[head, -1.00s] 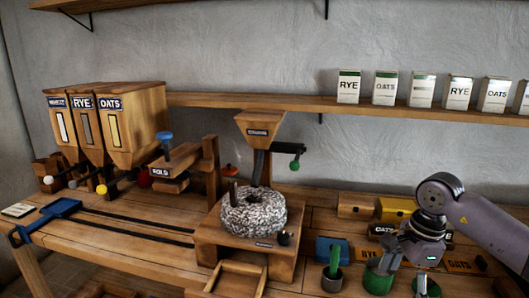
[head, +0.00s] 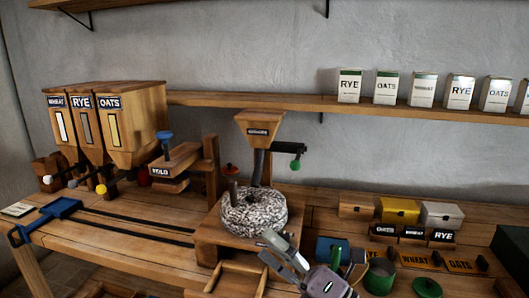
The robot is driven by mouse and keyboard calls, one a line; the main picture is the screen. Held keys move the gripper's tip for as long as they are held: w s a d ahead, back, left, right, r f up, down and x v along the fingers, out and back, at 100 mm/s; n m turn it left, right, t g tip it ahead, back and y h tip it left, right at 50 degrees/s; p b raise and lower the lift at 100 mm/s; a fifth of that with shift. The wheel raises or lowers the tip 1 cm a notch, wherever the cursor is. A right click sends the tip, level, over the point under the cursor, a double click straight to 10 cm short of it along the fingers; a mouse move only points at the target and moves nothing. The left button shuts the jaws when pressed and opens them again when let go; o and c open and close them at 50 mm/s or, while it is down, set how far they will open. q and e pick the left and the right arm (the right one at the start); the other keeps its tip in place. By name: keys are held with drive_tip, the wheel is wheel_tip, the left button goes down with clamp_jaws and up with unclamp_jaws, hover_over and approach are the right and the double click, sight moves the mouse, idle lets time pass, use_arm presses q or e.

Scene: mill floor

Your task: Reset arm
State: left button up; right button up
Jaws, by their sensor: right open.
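My right gripper (head: 270,248) is open in the head view. Its fingers point up and left, in front of the lower right of the speckled millstone (head: 254,212). Nothing shows between the fingers. I cannot tell whether it touches the mill's wooden base (head: 212,250). My right wrist enters from the bottom edge and partly hides the blue box (head: 326,248) and the cup beside it. My left gripper is not in view.
A wooden tray (head: 228,274) lies at the front. A green tin (head: 379,277) and a green lid (head: 427,288) stand at the right, near label blocks (head: 414,232) and small boxes (head: 400,211). Grain hoppers (head: 110,120) stand at the left.

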drive_tip(key=w+d+f+m+t+h, duration=0.4)
drive_tip(key=d+m+t+h, duration=0.5)
drive_tip(key=m, duration=0.6)
drive_tip(key=s+d+f+m+g+h, duration=0.35)
drive_tip(key=f+m+h, duration=0.2)
drive_tip(key=f, duration=0.25)
drive_tip(key=s+d+f+m+g+h, duration=0.35)
drive_tip(key=d+f+m, duration=0.2)
drive_tip(key=f, duration=0.25)
drive_tip(key=s+d+f+m+g, duration=0.1)
drive_tip(key=s+f+m+g, duration=0.45)
drive_tip(key=s, duration=0.55)
drive_tip(key=s+f+m+g, duration=0.2)
drive_tip(key=s+f+g, duration=0.4)
drive_tip(key=s+f, duration=0.35)
wheel_tip(320, 180, down, 24)
drive_tip(key=s, duration=0.2)
drive_tip(key=s+d+f+g, duration=0.2)
drive_tip(key=s+d+f, duration=0.1)
drive_tip(key=s+f, duration=1.4)
drive_tip(key=shift+f+n+h, duration=0.35)
drive_tip(key=shift+f+h, duration=0.05)
drive_tip(key=shift+f, duration=0.3)
